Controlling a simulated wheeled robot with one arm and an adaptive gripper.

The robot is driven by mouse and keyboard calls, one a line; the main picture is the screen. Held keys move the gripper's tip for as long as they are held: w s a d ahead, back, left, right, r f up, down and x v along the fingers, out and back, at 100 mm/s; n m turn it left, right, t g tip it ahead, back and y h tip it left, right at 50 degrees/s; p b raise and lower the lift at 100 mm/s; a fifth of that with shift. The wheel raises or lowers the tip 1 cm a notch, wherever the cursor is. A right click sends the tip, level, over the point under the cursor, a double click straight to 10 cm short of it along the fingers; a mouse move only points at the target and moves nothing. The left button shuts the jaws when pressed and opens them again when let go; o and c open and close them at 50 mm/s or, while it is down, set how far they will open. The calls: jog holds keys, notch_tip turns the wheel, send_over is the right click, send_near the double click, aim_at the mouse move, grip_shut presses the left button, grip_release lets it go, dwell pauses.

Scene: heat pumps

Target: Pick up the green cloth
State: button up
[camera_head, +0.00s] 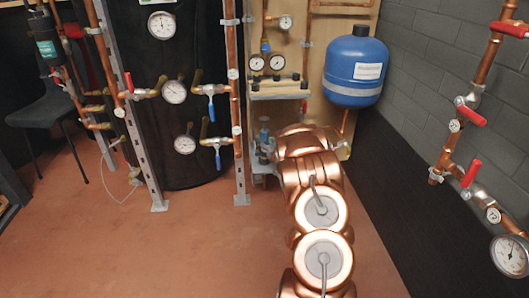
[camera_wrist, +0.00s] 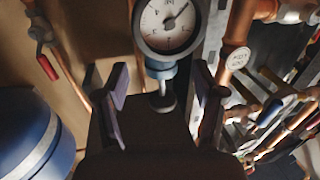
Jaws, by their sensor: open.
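I cannot make out a green cloth in either view. My gripper (camera_wrist: 161,95) shows in the wrist view with its two dark fingers spread apart and nothing held between them. A round pressure gauge (camera_wrist: 167,24) on a short stem stands just beyond the fingertips. Its stem appears in the gap between the fingers; I cannot tell how far away it is. In the head view my copper-coloured arm reaches toward the shelf and board at the back and hides my gripper and part of the lower shelf.
A blue tank (camera_head: 356,70) hangs to the right of the arm and also shows in the wrist view (camera_wrist: 32,135). A small shelf (camera_head: 281,92) with gauges is behind the arm. Copper pipes with red-handled valves (camera_head: 470,115) line the right wall. The floor (camera_head: 170,245) at left is clear.

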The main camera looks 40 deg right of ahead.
aim_at(266, 135)
jog(key=shift+r+b+x, duration=0.15)
jog(key=shift+b+x, duration=0.3)
jog(key=shift+x, duration=0.6)
jog(key=shift+r+b+x, duration=0.1)
jog(key=shift+b+x, duration=0.3)
jog(key=shift+x, duration=0.6)
grip_shut()
